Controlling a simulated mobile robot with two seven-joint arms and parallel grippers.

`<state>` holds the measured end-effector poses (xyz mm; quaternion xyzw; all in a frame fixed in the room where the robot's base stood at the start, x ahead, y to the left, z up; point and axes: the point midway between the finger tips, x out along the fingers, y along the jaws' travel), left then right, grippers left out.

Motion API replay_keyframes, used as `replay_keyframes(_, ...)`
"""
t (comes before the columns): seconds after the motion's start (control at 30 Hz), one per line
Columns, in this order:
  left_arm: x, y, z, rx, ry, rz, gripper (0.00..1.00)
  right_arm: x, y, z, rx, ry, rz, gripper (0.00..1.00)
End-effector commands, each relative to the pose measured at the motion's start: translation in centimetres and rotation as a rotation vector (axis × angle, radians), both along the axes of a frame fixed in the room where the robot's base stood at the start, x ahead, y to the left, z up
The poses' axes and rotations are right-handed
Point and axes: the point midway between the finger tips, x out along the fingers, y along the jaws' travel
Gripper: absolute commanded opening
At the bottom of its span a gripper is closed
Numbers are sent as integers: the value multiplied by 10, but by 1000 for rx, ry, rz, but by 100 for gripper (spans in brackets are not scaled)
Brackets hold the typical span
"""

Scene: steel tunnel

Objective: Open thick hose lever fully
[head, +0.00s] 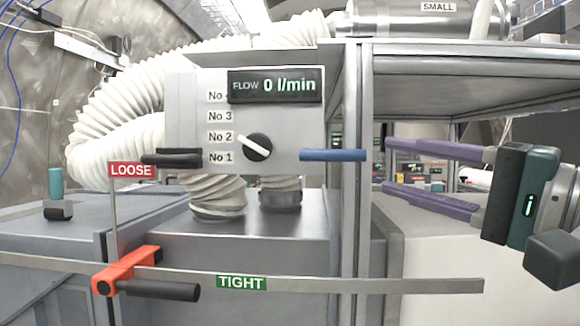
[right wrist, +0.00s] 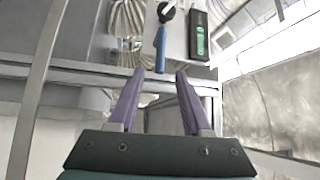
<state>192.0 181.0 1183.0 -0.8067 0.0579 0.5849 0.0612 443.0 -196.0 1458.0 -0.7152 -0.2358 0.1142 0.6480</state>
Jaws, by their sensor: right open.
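A grey panel box (head: 190,85) carries a blue lever (head: 333,155) pointing right from its right side and a black lever (head: 175,158) at its left side. Thick white ribbed hose (head: 110,95) loops at the left, and hose ends run below the box; I cannot tell which lever belongs to the thick hose. My right gripper (head: 388,166) is open and empty, right of the blue lever's free end. In the right wrist view the blue lever (right wrist: 160,48) lines up between the purple fingertips (right wrist: 160,73), with no visible contact. My left gripper is not in view.
The box has a display (head: 275,86) reading 0 l/min and a black knob (head: 257,147) with its white pointer towards No 2. A metal frame post (head: 354,220) stands behind the blue lever's end. An orange clamp (head: 125,268) sits on a rail (head: 400,286) marked TIGHT.

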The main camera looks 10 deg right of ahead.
Motion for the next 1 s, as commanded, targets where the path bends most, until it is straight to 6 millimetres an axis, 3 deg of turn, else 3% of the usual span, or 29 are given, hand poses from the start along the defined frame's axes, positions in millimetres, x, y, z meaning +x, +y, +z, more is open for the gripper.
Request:
replay_keyframes(0.23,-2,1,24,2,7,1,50,38,23,13,0,0,2,49)
replay_keyframes(0.5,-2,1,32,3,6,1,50,72,42,14,-1,2,2,49)
replay_keyframes(0.9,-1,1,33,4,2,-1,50,79,47,13,-6,2,2,49)
replay_keyframes(1.0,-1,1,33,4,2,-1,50,79,47,13,-7,1,2,39)
